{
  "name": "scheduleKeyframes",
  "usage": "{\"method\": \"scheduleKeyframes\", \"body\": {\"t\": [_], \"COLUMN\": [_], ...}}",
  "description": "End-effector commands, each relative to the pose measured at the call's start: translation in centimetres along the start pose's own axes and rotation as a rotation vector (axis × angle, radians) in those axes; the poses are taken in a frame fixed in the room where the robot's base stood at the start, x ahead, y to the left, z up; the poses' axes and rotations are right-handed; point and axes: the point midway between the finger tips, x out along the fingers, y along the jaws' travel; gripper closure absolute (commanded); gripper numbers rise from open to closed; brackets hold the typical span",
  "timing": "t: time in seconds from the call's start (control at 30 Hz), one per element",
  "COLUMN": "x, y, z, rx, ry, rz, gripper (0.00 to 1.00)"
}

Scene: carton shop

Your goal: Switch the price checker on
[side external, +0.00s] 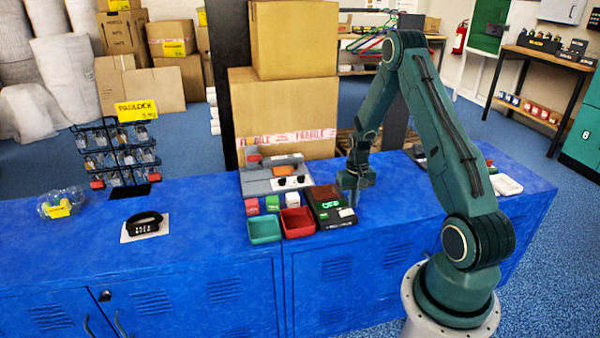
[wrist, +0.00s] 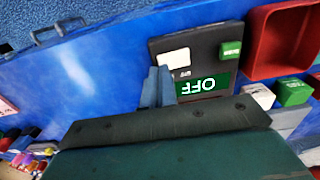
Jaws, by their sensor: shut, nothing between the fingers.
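My gripper (side external: 353,203) points down at the right side of the price checker. In the wrist view its fingers (wrist: 158,72) are together and empty, beside the display and white patch. Whether they touch the box is unclear.
A red tray (side external: 312,232) and a teal tray (side external: 264,240) stand left of the price checker. Small coloured boxes (side external: 272,203) and a grey machine (side external: 257,187) are behind them. Large cartons (side external: 285,105) rise at the back.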

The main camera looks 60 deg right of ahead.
Motion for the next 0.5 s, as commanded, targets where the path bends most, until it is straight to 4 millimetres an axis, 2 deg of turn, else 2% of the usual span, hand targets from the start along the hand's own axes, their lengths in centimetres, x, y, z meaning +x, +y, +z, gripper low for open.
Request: {"method": "scheduleKeyframes", "body": {"t": [0.5], "x": [0.55], "y": [0.00], "z": [-0.03], "rx": [0.000], "ry": [0.001], "rz": [0.000], "gripper": [1.00]}}
